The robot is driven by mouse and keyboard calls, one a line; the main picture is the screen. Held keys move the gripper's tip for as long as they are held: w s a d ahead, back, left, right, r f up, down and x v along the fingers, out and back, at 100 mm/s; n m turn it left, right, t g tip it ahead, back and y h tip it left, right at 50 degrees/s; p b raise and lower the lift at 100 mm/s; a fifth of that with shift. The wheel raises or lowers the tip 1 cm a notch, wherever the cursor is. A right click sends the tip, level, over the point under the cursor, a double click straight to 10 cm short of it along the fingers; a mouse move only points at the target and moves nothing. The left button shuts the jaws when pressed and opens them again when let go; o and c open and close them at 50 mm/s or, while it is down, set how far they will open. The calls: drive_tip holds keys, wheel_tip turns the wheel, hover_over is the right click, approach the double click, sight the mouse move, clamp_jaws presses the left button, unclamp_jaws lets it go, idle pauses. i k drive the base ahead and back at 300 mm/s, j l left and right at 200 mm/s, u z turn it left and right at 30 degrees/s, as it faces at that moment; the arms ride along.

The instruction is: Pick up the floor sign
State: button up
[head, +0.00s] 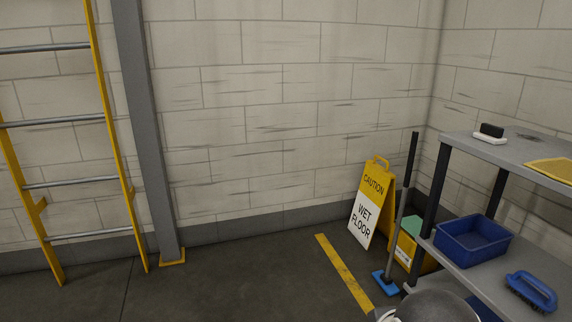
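The floor sign (366,212) stands upright on the dark floor near the back right corner. It is a yellow A-frame with a handle loop on top, the word CAUTION on its yellow upper part and WET FLOOR on a white panel. A long-handled tool (403,207) with a blue foot stands just right of it, apart from its front face. My gripper is not in view. A rounded grey part at the bottom edge may belong to my arm; I cannot tell.
A grey shelf unit (515,148) stands at the right, holding a blue bin (473,240) and a blue brush (531,291). A yellow container (406,250) sits behind the tool. A yellow ladder (121,185) leans at left. The floor (235,285) in the middle is clear.

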sight(374, 206)
drive_tip(key=i+z, duration=0.1)
drive_tip(key=i, duration=0.6)
drive_tip(key=i+j+z, duration=0.1)
drive_tip(key=i, duration=0.55)
drive_tip(key=i+j+z, duration=0.15)
drive_tip(key=i, duration=0.5)
drive_tip(key=i+j+z, duration=0.2)
drive_tip(key=i+z, duration=0.2)
drive_tip(key=i+j+z, duration=0.95)
drive_tip(key=j+z, duration=0.25)
